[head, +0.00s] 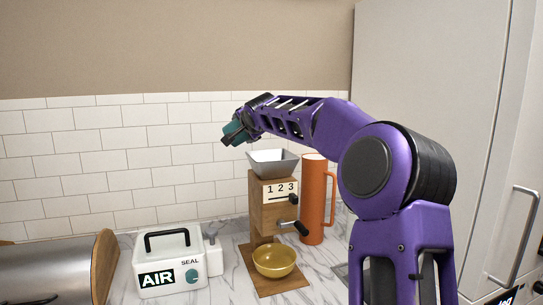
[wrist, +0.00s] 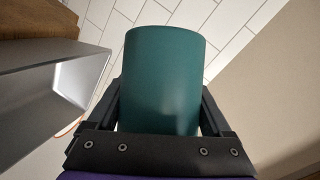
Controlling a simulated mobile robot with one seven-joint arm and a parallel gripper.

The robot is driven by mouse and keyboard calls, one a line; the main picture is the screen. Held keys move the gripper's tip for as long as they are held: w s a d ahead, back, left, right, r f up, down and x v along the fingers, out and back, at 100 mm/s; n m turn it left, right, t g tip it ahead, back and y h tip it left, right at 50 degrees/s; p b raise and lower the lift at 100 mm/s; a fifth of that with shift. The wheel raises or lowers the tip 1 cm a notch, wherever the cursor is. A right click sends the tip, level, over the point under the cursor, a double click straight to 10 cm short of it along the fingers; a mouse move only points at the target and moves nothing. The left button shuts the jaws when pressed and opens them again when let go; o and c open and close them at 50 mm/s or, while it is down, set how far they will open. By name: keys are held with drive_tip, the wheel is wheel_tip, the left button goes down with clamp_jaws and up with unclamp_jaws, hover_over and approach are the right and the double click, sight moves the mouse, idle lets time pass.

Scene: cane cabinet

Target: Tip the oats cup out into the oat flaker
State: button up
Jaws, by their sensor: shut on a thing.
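My gripper (wrist: 162,105) is shut around a dark green cup (wrist: 165,70), with one finger on each side of it. In the head view the cup (head: 236,130) is up at the left end of my arm, and it looks tilted. Its inside does not show, so I cannot tell whether oats are in it. The oat flaker (head: 270,215) is a wooden body marked 1 2 3, with a grey hopper (head: 272,163) on top. The cup is above and left of the hopper, apart from it in the picture. In the wrist view the hopper (wrist: 50,90) is at the left.
A gold bowl (head: 274,261) stands on the flaker's base, below a crank handle (head: 296,227). An orange jug (head: 315,200) stands close on the right. A tall cabinet (head: 425,80) fills the right.

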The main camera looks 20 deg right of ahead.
drive_tip(key=shift+d+f+m+y, duration=0.1)
drive_tip(key=shift+f+m+y, duration=0.05)
drive_tip(key=shift+m+y, duration=0.2)
idle(0.4)
drive_tip(key=shift+r+m+t+y, duration=0.25)
drive_tip(key=shift+r+m+t, duration=0.25)
drive_tip(key=shift+m, duration=0.25)
idle(0.3)
drive_tip(key=shift+s+d+f+m+y, duration=0.15)
drive_tip(key=shift+d+f+m, duration=0.05)
drive_tip(key=shift+d+m, duration=0.15)
drive_tip(key=shift+s+d+f+m+y, duration=0.1)
drive_tip(key=shift+d+f+m+y, duration=0.05)
drive_tip(key=shift+d+f+m, duration=0.15)
idle(0.4)
drive_tip(key=shift+d+f+m+t+b, duration=0.3)
drive_tip(key=shift+m+t+b, duration=0.35)
drive_tip(key=shift+b, duration=0.7)
drive_tip(key=shift+s+d+r+m+t+y+b, duration=0.15)
drive_tip(key=shift+d+r+m+t+b, duration=0.2)
drive_tip(key=shift+m+b, duration=0.4)
drive_tip(key=shift+s+d+r+m+t+y+b, duration=0.15)
drive_tip(key=shift+d+r+m+t+b, duration=0.25)
drive_tip(key=shift+m, duration=0.45)
idle(1.1)
